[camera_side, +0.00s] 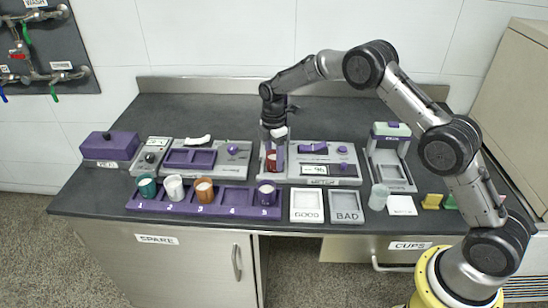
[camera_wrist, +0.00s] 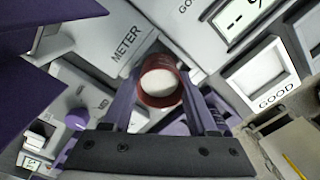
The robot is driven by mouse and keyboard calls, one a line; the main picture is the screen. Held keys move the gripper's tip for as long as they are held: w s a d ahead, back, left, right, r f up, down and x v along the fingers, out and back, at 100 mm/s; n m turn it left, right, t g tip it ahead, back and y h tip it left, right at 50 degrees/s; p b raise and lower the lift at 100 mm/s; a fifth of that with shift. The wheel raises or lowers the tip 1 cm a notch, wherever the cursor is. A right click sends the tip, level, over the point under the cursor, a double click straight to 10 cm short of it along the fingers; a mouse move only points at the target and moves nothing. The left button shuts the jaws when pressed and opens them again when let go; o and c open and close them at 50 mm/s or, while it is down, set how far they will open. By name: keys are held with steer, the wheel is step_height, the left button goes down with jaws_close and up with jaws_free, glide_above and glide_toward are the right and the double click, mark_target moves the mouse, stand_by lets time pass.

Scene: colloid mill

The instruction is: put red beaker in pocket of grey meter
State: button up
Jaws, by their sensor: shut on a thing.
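The red beaker (camera_side: 272,164), with white contents, is between the fingers of my gripper (camera_side: 273,152). The wrist view shows the red beaker (camera_wrist: 158,98) upright, with a purple finger on each side of it, and my gripper (camera_wrist: 163,88) closed on it. The grey meter (camera_side: 335,181) stands at the middle of the bench. The beaker is at the meter's left end, over or in its pocket. The fingers and beaker hide most of the pocket, so I cannot tell whether the beaker touches its floor. The meter (camera_wrist: 112,25) also shows in the wrist view.
A purple numbered rack (camera_side: 235,199) in front holds green, white, orange and purple beakers; slot 4 is empty. GOOD (camera_side: 306,205) and BAD (camera_side: 346,207) trays lie right of it. The back of the bench is clear.

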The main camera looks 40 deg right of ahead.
steer(key=o, duration=1.4)
steer(key=shift+f, duration=0.15)
step_height(320, 180, up, 11)
steer(key=s+r+m+t, duration=0.2)
steer(key=s+r+m, duration=0.2)
steer(key=s+r, duration=0.7)
steer(key=s+r+m+t, duration=0.1)
steer(key=s+r+m, duration=0.3)
steer(key=s+r, duration=0.3)
steer(key=shift+s+d+f+m+t, duration=0.1)
steer(key=shift+s+f+m+t, duration=0.7)
steer(key=shift+s, duration=2.7)
steer(key=shift+s+d+f+m+t, duration=0.15)
steer(key=shift+s+f+m, duration=0.7)
steer(key=shift+s+m, duration=1.9)
steer(key=shift+s+a+f+m+t, duration=0.1)
steer(key=shift+s+f+m+t, duration=0.6)
steer(key=shift+s, duration=3.6)
